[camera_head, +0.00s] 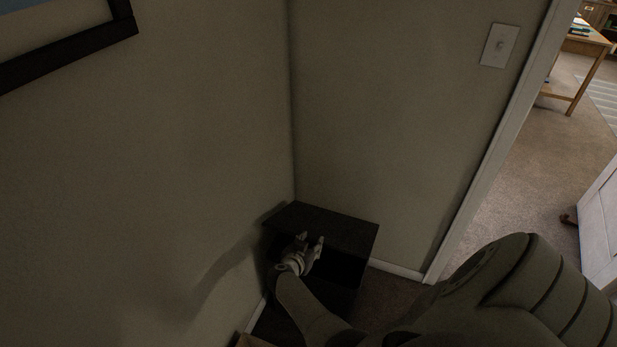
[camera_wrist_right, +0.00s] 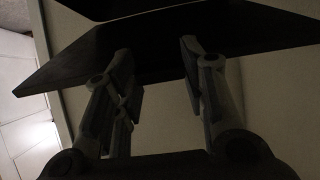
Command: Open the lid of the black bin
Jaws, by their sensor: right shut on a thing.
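The black bin (camera_head: 345,271) stands in the corner between two walls, with its front partly hidden by my right arm. Its lid (camera_head: 338,226) is a dark flat panel above a dark opening, so the lid looks raised at the front; how far is hard to tell in the dim light. My right gripper (camera_head: 311,239) is at the lid's front edge, left of its middle. In the right wrist view the fingers (camera_wrist_right: 157,52) stand apart on the dark lid panel (camera_wrist_right: 240,28), shut on it. My left gripper is not in view.
Walls (camera_head: 150,180) stand close at the left of and behind the bin. A doorway with a white frame (camera_head: 490,150) is to the right, with open carpet (camera_head: 500,175) beyond. A wooden table (camera_head: 585,45) stands far off, and a white door (camera_head: 602,225) is at the right edge.

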